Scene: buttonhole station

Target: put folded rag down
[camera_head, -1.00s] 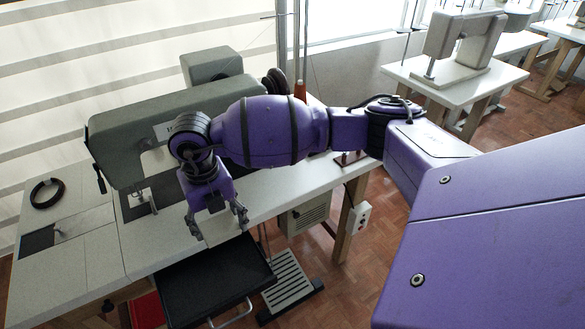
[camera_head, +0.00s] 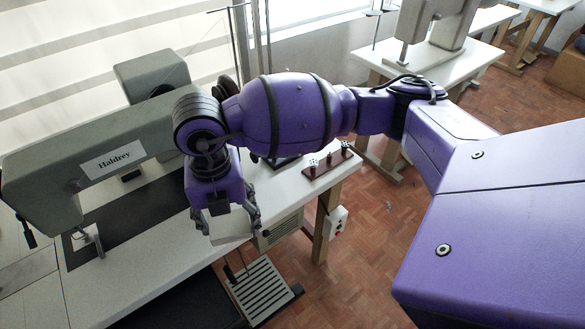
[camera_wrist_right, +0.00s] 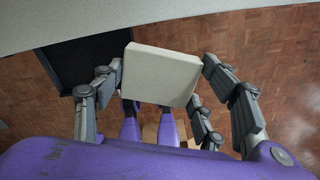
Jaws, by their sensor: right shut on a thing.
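The folded rag (camera_wrist_right: 161,75) is a pale cream, flat block with rounded edges. In the wrist view it sits between the fingers of my right gripper (camera_wrist_right: 162,80), which is shut on it. In the head view the right gripper (camera_head: 232,229) points down near the table's front edge, with the pale rag (camera_head: 229,236) showing between its fingers. The rag is held in the air; its exact height over the table edge is hard to tell. My left gripper is in neither current view.
A grey-green sewing machine (camera_head: 90,152) marked Haldrey stands on the white table (camera_head: 150,262). A small rack with spools (camera_head: 330,162) lies at the table's right end. A dark tray (camera_head: 190,305) is below the front edge, beside a ridged pedal (camera_head: 262,290). A control box (camera_head: 337,222) hangs on the table leg.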

